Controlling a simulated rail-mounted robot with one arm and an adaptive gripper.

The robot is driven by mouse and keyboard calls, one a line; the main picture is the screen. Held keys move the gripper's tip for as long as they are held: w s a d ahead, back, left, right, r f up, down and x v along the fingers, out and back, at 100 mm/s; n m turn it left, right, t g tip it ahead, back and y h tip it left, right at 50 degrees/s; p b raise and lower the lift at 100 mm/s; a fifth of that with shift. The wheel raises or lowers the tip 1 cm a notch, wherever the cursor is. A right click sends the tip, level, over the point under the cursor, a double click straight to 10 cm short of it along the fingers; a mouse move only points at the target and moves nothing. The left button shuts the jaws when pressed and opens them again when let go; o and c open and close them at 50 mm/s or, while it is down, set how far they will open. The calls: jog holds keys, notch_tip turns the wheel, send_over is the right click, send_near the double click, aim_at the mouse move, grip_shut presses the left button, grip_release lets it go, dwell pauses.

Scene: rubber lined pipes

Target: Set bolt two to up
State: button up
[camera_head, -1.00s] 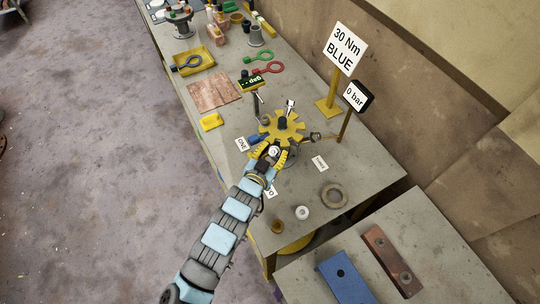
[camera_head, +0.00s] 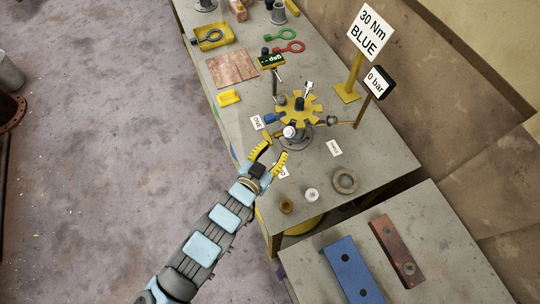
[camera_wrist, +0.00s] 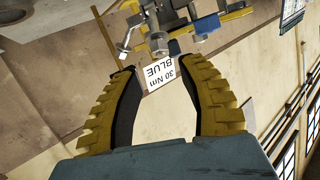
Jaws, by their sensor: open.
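A yellow toothed flange (camera_head: 300,110) stands on the grey bench, with bolts around it. A pale silver bolt head (camera_head: 289,131) sits on its near side, closest to my gripper. A label reading ONE (camera_head: 257,123) lies left of the flange. A label near my right finger is mostly covered, so I cannot read it. My gripper (camera_head: 276,149) is open and empty, just short of the near bolt and apart from it. In the wrist view, a silver bolt head (camera_wrist: 159,42) shows beyond the open yellow fingers (camera_wrist: 160,70).
A sign reading 30 Nm BLUE (camera_head: 371,30) and a 0 bar gauge (camera_head: 377,82) stand behind and right. A dark-headed tool with a green display (camera_head: 271,62) stands behind the flange. A ring (camera_head: 345,181) and small cups (camera_head: 311,194) lie on the bench's front.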

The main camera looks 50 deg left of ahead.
jog(key=shift+v, duration=1)
